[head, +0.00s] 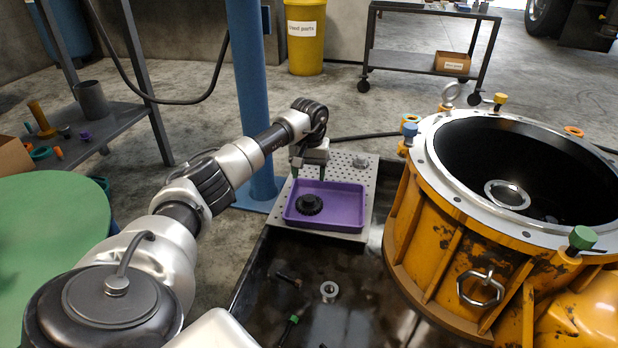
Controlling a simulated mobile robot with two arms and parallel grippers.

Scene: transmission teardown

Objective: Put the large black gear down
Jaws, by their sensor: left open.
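The large black gear (309,204) lies flat in the purple tray (340,222), in its left half. My left gripper (309,177) is above the tray's back left part, pointing down. It is open and holds nothing; the gear lies in front of and below its fingers, apart from them. My right gripper is not in the picture.
The purple tray stands on a perforated metal plate (361,172) at the back of a dark bench (262,262). A large yellow housing (408,225) stands to the right. A blue post (246,90) rises behind my left arm. A metal ring (329,291) and bolts lie in front.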

